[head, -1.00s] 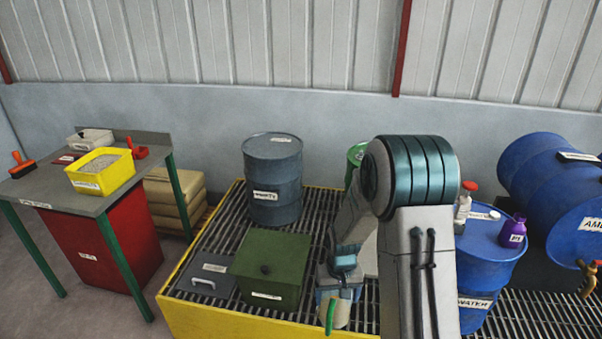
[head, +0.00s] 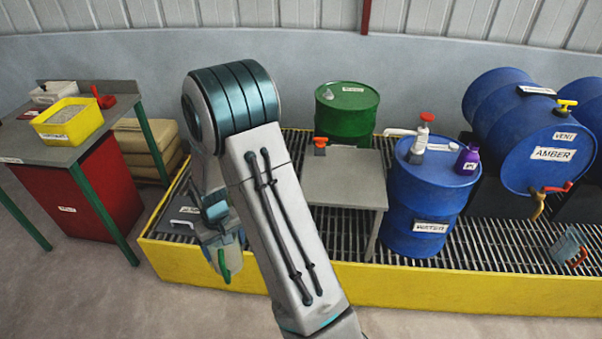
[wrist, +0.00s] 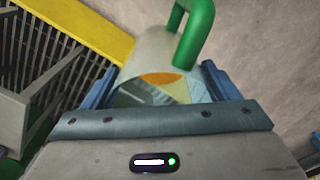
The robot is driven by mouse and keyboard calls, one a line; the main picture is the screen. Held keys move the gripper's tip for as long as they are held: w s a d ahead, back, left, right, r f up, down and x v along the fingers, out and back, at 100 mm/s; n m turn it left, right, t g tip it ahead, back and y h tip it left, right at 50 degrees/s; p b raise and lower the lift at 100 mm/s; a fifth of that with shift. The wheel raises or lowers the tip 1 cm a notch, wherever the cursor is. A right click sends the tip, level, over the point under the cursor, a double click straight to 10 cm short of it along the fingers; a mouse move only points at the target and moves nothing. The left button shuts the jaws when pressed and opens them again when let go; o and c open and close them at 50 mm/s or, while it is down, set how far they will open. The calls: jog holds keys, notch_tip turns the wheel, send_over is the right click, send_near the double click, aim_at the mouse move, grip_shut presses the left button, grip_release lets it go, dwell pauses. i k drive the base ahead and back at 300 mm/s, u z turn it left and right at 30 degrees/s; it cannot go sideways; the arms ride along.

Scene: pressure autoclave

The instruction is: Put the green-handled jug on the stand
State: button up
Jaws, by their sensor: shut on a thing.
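My gripper (head: 221,243) is shut on the green-handled jug (head: 224,265). In the head view it hangs low, near the yellow front edge of the grating, partly hidden by my arm. In the wrist view the jug (wrist: 150,52) is a pale grey vessel between the two blue fingers, with its green handle (wrist: 197,30) at the far side and some orange showing at its opening. The stand (head: 345,180) is a grey flat-topped table between the green drum and the blue water drum, right of my gripper. Its middle is bare.
A red-topped item (head: 320,146) is at the stand's back left edge. The blue water drum (head: 430,205) stands close on the right, carrying a pump and a purple bottle (head: 467,158). The green drum (head: 347,115) is behind. A yellow rim (head: 420,283) edges the grating.

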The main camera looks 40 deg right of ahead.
aim_at(371, 178)
jog(key=u, duration=0.8)
jog(key=k, duration=1.05)
jog(key=z, duration=1.65)
jog(key=i, duration=0.4)
jog(key=u, duration=0.05)
